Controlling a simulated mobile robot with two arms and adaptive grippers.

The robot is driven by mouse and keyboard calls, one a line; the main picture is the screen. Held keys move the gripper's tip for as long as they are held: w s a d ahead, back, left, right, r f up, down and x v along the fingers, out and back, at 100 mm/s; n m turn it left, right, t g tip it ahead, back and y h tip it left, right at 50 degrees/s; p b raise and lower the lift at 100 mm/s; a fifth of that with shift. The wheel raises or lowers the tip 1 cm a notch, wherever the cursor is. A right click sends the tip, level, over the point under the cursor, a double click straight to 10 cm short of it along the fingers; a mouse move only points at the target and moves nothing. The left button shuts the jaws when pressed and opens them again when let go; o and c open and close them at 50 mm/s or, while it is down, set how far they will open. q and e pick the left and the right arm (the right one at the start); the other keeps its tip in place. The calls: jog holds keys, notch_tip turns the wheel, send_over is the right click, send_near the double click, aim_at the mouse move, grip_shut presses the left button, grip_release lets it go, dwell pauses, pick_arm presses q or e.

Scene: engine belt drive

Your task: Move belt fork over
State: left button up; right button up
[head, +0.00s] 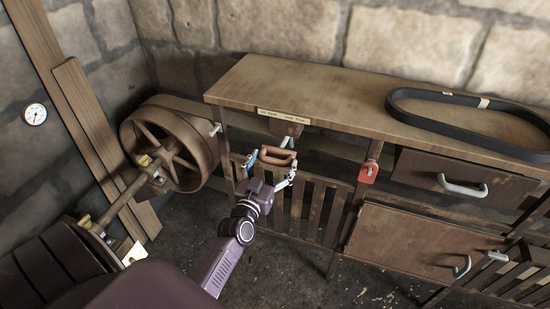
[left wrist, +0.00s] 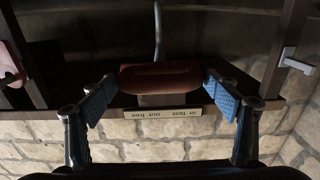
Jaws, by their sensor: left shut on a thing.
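The belt fork's red-brown handle (head: 272,155) sits under the front edge of the wooden bench, below a pale label plate (head: 283,117). In the left wrist view the handle (left wrist: 160,77) lies crosswise between the blue finger pads, with the label plate (left wrist: 162,113) beside it reading "in fast" and "out free" upside down. My right gripper is not in view.
A large spoked pulley (head: 177,148) on a shaft stands at the left. A black belt loop (head: 470,118) lies on the bench top (head: 330,95). A red tag (head: 369,172) hangs right of the handle. Drawers with metal handles (head: 462,187) are at the right. A slatted panel (head: 310,205) stands below.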

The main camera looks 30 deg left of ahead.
pick_arm(q)
jog(key=p+v, duration=0.2)
jog(key=v, duration=0.6)
jog(key=shift+s+f, duration=0.2)
jog(key=shift+s, duration=0.15)
jog(key=shift+d, duration=0.1)
jog(key=o, duration=1.4)
jog(key=shift+o, duration=1.3)
jog(key=shift+s+r, duration=0.2)
jog(key=v, duration=1.2)
